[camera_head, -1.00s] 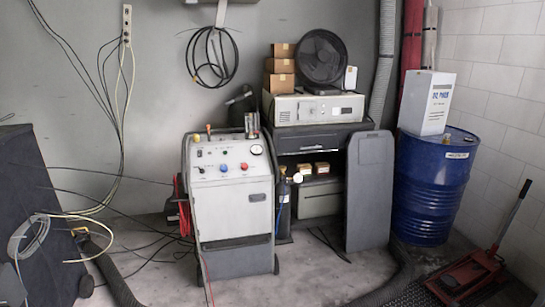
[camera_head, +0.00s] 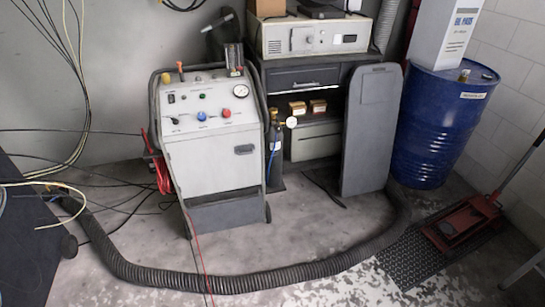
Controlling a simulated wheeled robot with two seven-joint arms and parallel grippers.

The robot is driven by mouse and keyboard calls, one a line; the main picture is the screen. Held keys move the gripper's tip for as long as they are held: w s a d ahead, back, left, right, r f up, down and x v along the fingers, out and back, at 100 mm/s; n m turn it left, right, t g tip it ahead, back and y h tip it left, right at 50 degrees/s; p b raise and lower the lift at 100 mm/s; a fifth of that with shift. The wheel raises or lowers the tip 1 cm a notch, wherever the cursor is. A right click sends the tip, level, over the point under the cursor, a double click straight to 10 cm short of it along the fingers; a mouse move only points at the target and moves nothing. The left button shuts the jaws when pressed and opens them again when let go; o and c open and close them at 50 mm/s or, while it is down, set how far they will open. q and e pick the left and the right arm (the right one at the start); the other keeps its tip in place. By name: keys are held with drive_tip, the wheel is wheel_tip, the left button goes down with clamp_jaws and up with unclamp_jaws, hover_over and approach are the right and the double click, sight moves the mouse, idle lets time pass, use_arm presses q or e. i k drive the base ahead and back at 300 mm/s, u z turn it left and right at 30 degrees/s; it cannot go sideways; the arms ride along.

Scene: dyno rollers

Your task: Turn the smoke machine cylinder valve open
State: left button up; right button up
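The smoke machine (camera_head: 205,130) is a white and grey wheeled cabinet with a sloped panel of knobs and a round gauge, standing left of the middle. A slim dark gas cylinder (camera_head: 274,165) stands upright against its right side. A small pale gauge (camera_head: 291,122) and brass-coloured fittings show at the cylinder's top, with a blue hose beside it. The valve at the top (camera_head: 274,116) is small, and I cannot tell how far it is turned. Neither of my grippers is in view.
A grey panel (camera_head: 369,130) leans right of the cylinder, before a dark cabinet (camera_head: 300,78). A blue drum (camera_head: 437,130) and red floor jack (camera_head: 462,222) stand at right. A thick ribbed hose (camera_head: 250,282) crosses the floor in front; cables lie at left.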

sight(272, 111)
drive_tip(key=z, duration=0.4)
drive_tip(key=i, duration=1.5)
drive_tip(key=u, duration=0.8)
drive_tip(key=i, duration=0.55)
drive_tip(key=u, duration=0.55)
